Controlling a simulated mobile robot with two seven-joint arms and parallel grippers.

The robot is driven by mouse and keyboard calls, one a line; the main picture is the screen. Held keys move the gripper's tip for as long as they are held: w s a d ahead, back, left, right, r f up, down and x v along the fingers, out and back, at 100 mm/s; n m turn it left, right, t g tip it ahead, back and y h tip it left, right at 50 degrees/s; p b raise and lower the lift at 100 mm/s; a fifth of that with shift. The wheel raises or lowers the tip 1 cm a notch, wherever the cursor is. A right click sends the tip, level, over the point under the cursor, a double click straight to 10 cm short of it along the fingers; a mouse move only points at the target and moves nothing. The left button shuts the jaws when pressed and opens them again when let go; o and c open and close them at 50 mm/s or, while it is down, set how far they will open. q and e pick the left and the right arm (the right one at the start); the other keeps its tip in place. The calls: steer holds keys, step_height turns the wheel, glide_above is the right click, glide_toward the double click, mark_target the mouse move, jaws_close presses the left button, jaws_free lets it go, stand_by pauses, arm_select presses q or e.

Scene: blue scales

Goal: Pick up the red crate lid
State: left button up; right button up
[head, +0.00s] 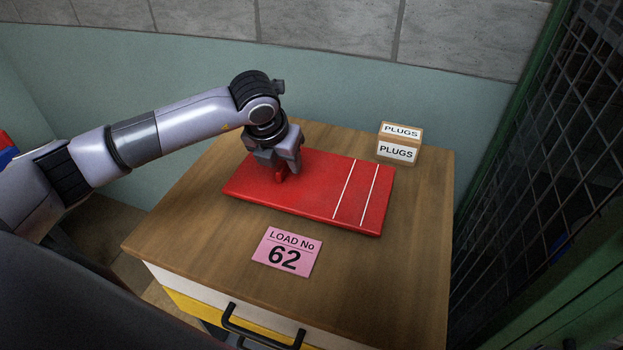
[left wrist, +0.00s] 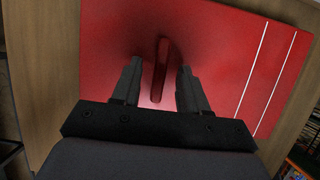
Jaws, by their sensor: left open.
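The red crate lid (head: 313,197) lies flat on the wooden cabinet top, with two white stripes near its right end. It fills much of the left wrist view (left wrist: 220,60). A raised red handle (left wrist: 160,70) stands up from the lid. My left gripper (head: 284,173) points down over the left part of the lid. Its two fingers are open, one on each side of the handle (head: 280,176), with gaps visible in the left wrist view (left wrist: 160,85). My right gripper is not in view.
The wooden cabinet top (head: 200,225) has free room in front of the lid. A pink "LOAD No 62" card (head: 287,252) lies there. A small "PLUGS" box (head: 399,145) stands behind the lid. A wall is behind, and a dark mesh panel (head: 540,150) is at right.

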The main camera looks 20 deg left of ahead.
arm_select(q)
steer(key=shift+w+f, duration=0.1)
steer(key=shift+f, duration=0.15)
jaws_close()
steer(key=shift+r, duration=0.1)
